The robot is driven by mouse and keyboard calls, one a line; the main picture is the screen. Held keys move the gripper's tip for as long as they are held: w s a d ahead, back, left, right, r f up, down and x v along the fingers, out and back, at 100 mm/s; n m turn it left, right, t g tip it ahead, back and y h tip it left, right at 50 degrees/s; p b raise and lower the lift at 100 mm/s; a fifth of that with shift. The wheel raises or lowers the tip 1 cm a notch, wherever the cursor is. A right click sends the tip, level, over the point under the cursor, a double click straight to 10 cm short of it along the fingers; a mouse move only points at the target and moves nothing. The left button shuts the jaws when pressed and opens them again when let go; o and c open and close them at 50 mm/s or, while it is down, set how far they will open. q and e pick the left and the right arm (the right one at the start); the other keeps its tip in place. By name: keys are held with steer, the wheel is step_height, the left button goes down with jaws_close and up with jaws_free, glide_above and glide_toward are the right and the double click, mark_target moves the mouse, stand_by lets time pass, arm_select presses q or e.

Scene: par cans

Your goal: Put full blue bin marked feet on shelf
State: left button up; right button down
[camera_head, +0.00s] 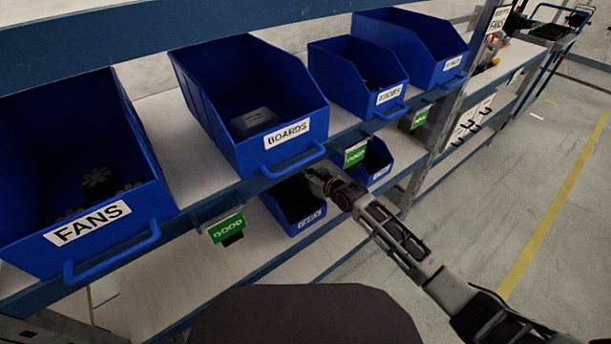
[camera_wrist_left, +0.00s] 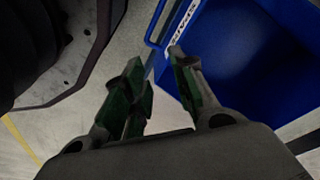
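A blue bin (camera_head: 284,207) stands on the lower shelf (camera_head: 262,240), below the boards bin; its small white label (camera_head: 310,219) is too small to read surely as feet. My right gripper (camera_head: 318,180) is at this bin's upper right side and overlaps it; I cannot tell whether its fingers touch or grip it. My left gripper (camera_wrist_left: 155,82) does not show in the head view. In the left wrist view its fingers are apart, with nothing clearly between them. A blue bin (camera_wrist_left: 235,60) with a handle and a blurred label lies just beyond them.
The upper shelf holds a fans bin (camera_head: 130,205), a boards bin (camera_head: 230,140) and further blue bins (camera_head: 385,85). Another small blue bin (camera_head: 378,160) stands on the lower shelf. Green signs (camera_head: 227,228) hang from the shelf edge. Floor (camera_head: 500,190) at right is clear.

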steer(key=shift+r, duration=0.1)
steer(key=c, duration=2.1)
jaws_free()
steer(key=shift+f, duration=0.2)
steer(key=o, duration=0.5)
steer(key=shift+c, duration=0.2)
arm_select(q)
steer(key=shift+s, duration=0.2)
arm_select(e)
steer(key=shift+r, duration=0.15)
